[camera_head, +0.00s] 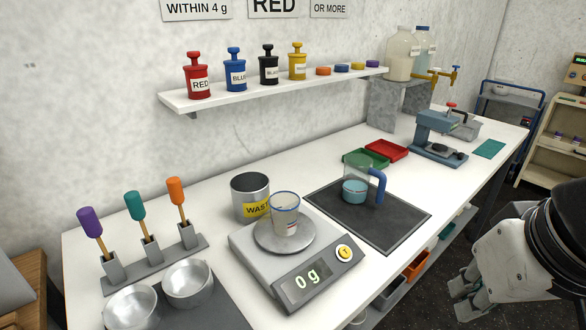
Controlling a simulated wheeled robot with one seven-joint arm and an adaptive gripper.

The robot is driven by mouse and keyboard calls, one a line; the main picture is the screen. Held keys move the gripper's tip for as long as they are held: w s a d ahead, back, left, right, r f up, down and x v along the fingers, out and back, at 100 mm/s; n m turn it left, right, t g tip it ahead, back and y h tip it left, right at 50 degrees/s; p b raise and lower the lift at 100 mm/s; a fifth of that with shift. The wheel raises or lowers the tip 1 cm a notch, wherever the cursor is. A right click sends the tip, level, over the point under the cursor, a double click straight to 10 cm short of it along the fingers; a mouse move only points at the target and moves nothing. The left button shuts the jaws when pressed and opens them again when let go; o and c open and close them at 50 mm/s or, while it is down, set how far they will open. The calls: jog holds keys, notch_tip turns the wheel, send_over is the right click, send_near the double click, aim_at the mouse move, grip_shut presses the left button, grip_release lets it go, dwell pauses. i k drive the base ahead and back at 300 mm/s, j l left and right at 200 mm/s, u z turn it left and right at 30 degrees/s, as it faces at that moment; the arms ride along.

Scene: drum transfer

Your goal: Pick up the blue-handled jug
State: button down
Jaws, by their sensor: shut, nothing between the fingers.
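The blue-handled jug (379,186) stands upright on a dark mat (400,218) near the middle of the bench. Its body is clear, with light blue liquid in the bottom, and its handle is on the right side. My gripper (464,298) is at the lower right, off the front edge of the bench. It is shut and empty, well apart from the jug and lower in the picture.
A scale (325,275) reading 0 g, with a clear cup (285,215) on it, stands left of the mat. A waste can (250,197) stands behind it. Green (366,158) and red (387,150) trays lie behind the jug. A blue press (437,140) stands to the right.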

aim_at(358, 170)
jog(key=i+l+u, duration=0.25)
jog(key=l+u, duration=0.15)
jog(key=l, duration=1.3)
jog(key=l+u, duration=0.4)
jog(key=l, duration=1.25)
jog(key=i+l, duration=0.05)
